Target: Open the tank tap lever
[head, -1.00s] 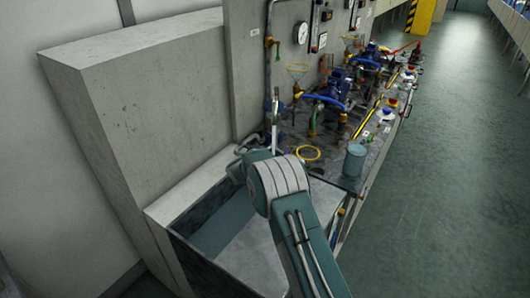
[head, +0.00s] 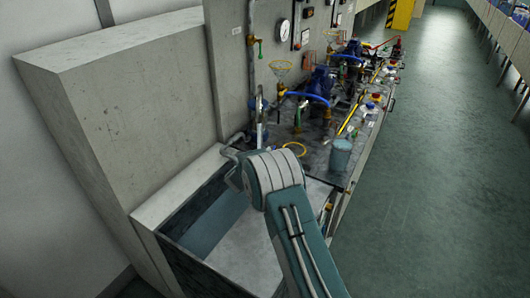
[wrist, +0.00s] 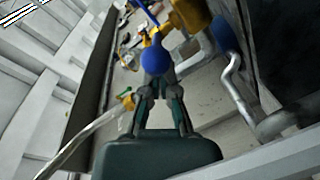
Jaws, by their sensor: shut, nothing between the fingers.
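In the wrist view, my gripper (wrist: 156,92) has its fingers together, pointing up the picture. A blue rounded knob (wrist: 156,60) lies just beyond the fingertips; I cannot tell whether they touch. A yellow valve body (wrist: 188,15) is above and right of it. I cannot tell for sure which part is the tap lever. In the head view, the open grey tank (head: 165,212) is at lower left, partly behind my arm. An upright silver bar (head: 260,118) stands past its far end. My fingers are hidden in that view.
A bench with blue pumps (head: 320,82), a yellow ring (head: 294,149) and a grey-blue beaker (head: 340,155) lies beyond. A concrete wall (head: 130,110) rises at left. A bent silver pipe (wrist: 233,85) is right of my gripper. The green floor (head: 440,170) at right is clear.

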